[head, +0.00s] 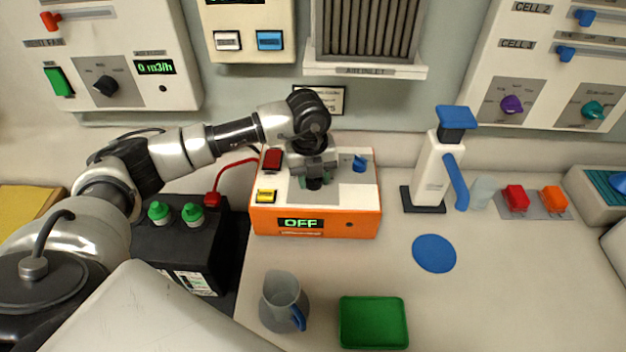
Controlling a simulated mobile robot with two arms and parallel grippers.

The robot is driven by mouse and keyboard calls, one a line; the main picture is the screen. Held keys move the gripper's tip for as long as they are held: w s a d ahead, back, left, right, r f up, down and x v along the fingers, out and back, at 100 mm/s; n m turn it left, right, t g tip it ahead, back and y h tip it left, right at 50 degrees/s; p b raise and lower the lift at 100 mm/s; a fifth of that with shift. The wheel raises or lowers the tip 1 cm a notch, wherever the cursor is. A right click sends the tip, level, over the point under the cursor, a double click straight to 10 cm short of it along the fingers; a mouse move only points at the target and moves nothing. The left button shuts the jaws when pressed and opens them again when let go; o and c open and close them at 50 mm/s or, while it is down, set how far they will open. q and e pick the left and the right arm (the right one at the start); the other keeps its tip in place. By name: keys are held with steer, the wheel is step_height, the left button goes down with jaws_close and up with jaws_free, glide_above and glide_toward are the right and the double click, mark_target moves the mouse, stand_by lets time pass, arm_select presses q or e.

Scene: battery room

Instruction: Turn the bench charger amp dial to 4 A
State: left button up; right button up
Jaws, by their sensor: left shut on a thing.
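The bench charger is an orange box (360,222) with a pale top panel, and its front display (300,223) reads OFF. A blue knob (359,164) sits to the right on the panel. A red rocker switch (272,159) is at its back left, and a yellow button (266,196) at its front left. My right gripper is out of view.
A black battery (180,245) with green caps stands left of the charger, with a red lead beside it. A jug (282,298) and a green tray (373,322) are in front. A white and blue stand (436,170) is to the right. Wall panels line the back.

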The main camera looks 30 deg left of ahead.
arm_select(q)
steer(key=shift+r+m, duration=0.1)
steer(key=shift+m, duration=0.3)
steer(key=o, duration=0.9)
